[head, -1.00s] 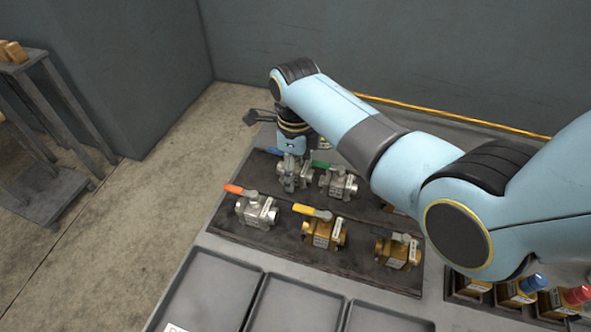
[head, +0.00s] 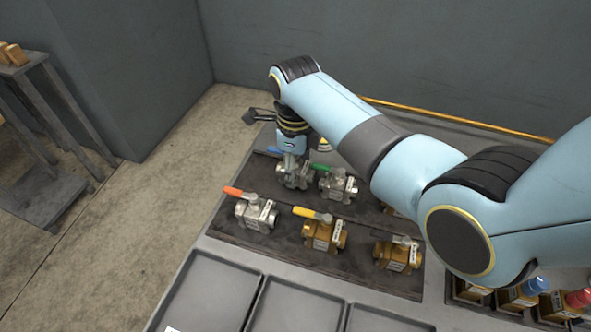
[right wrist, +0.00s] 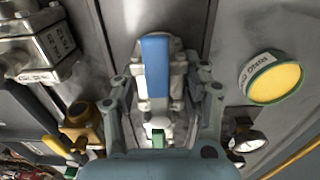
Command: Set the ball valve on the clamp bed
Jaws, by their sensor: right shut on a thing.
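A silver ball valve with a blue handle stands at the back left of the dark mat; in the right wrist view its blue handle (right wrist: 155,65) lies between my fingers. My right gripper (head: 292,170) points down over it and is shut on this valve. The fingers and wrist partly hide the valve body in the head view. I cannot tell whether the valve touches the mat. I cannot make out a clamp bed in either view. My left gripper is not in view.
Close by on the mat (head: 232,228) stand a green-handled valve (head: 338,184), an orange-handled valve (head: 256,211), a yellow-handled brass valve (head: 324,233) and another brass valve (head: 397,254). Empty grey trays (head: 213,290) lie in front. A labelled yellow round item (right wrist: 273,82) is near the gripper.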

